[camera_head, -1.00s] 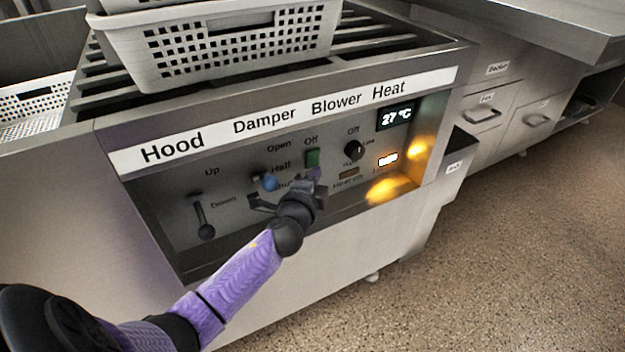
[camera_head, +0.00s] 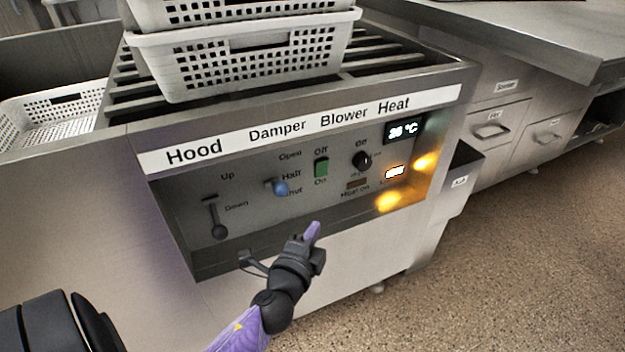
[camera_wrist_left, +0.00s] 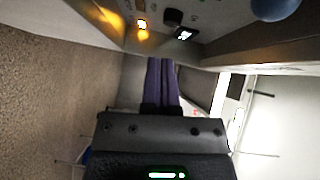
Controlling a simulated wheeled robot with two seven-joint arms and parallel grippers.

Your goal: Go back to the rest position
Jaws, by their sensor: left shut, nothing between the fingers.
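My left gripper (camera_head: 313,231) is in front of the lower edge of the control panel (camera_head: 225,155), apart from the switches. Its purple fingers are together with nothing between them, and they also show in the left wrist view (camera_wrist_left: 161,85). The panel holds the hood lever (camera_head: 216,220), set low, the damper knob (camera_head: 280,188), the green blower switch (camera_head: 321,167) and the black heat knob (camera_head: 362,160). The display (camera_head: 404,129) appears to read 26 °C. An amber light glows at the panel's right. My right gripper is not in view.
White perforated baskets (camera_head: 190,75) are stacked on the slatted top. Another basket (camera_head: 35,125) stands at the left. A counter with drawers (camera_head: 505,112) is at the right. The speckled floor (camera_head: 500,270) at the right is open.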

